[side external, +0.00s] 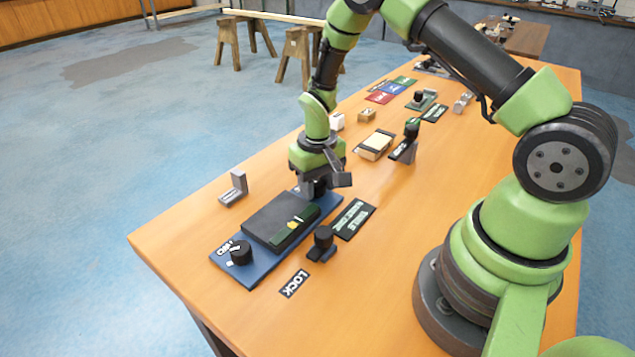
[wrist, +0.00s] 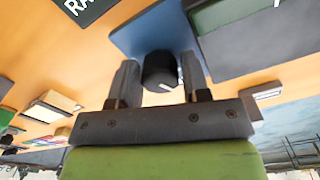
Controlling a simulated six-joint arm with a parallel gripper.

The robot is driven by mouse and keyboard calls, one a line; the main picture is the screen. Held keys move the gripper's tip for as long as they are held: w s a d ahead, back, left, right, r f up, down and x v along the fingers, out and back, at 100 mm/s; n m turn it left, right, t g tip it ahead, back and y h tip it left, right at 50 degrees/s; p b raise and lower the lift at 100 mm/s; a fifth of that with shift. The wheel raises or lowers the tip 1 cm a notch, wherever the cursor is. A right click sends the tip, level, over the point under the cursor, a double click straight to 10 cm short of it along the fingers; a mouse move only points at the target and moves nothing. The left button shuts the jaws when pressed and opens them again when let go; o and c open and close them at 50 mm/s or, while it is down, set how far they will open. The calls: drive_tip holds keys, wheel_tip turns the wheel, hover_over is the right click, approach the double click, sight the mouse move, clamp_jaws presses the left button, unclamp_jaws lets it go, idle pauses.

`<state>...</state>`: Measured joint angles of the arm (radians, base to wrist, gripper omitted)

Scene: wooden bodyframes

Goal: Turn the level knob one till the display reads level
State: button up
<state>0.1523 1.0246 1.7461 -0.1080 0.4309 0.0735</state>
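A blue panel (side external: 228,268) lies on the table with a dark grey box on it. The box carries a dark green display strip (side external: 296,227) with a yellow mark; I cannot read it as text. One black knob (side external: 239,253) with a white mark stands at the panel's near end. In the wrist view, a black knob (wrist: 160,71) with a white line sits between the two fingers of my gripper (wrist: 160,78). Whether the fingers touch it is unclear.
A black knob block (side external: 321,243) and dark label plates (side external: 353,219) lie right of the panel, with a LOCK plate (side external: 294,284) nearer. A grey bracket (side external: 234,190) stands left. A cream-topped box (side external: 375,145) and coloured tiles (side external: 391,90) lie farther back.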

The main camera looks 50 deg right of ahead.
wheel_tip(320, 180, up, 10)
idle(0.7)
wheel_tip(320, 180, up, 9)
drive_tip(key=t, duration=0.2)
hover_over(317, 182)
drive_tip(key=s+a, duration=0.2)
drive_tip(key=s, duration=0.1)
drive_tip(key=s+a+r+t+y, duration=0.1)
drive_tip(key=s+a+r+t, duration=0.1)
drive_tip(key=s+r, duration=0.3)
drive_tip(key=s+a+r+t+y, duration=0.1)
drive_tip(key=s+a+r+t, duration=0.2)
drive_tip(key=s, duration=0.7)
wheel_tip(317, 182, up, 2)
drive_tip(key=shift+s+a+r, duration=0.15)
drive_tip(key=shift+a+r, duration=0.05)
drive_tip(key=shift+a, duration=0.15)
idle(2.0)
